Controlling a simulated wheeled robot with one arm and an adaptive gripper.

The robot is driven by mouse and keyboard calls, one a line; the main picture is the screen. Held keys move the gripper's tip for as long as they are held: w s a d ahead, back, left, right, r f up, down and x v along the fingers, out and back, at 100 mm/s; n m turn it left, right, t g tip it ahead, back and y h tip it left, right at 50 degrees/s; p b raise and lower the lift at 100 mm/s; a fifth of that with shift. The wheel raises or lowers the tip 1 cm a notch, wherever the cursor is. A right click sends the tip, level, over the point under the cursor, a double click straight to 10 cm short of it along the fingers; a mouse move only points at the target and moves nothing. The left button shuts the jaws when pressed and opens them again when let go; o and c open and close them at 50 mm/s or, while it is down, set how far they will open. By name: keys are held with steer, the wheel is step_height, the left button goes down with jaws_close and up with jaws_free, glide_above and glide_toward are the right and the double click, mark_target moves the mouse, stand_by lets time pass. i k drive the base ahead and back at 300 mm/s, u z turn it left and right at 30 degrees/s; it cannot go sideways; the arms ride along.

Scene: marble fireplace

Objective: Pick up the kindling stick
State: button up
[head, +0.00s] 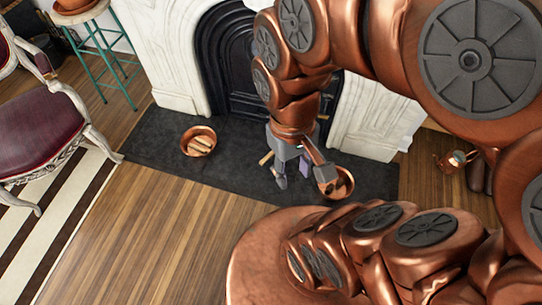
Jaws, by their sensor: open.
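A copper bowl (186,150) stands on the dark hearth at left of centre, with a few pale tan pieces (201,145) in it that look like sticks. A short tan stick-like piece (265,158) shows just left of my gripper; its other end is hidden, and I cannot tell what it rests on. My gripper (300,183) points down over the hearth, open, its fingers apart. I see nothing held between them. A second copper bowl (347,184) is just right of the gripper, partly covered by a finger; its contents are unclear.
The dark hearth slab (235,180) lies before the white marble fireplace (165,50) with its black firebox. A purple chair (40,135) and teal stool (105,60) stand left. A copper vessel (450,161) is at right. The wood floor in front is clear.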

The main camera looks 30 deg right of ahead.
mark_target(271, 154)
steer(key=z, duration=0.75)
steer(key=i, duration=0.55)
steer(key=u, duration=0.2)
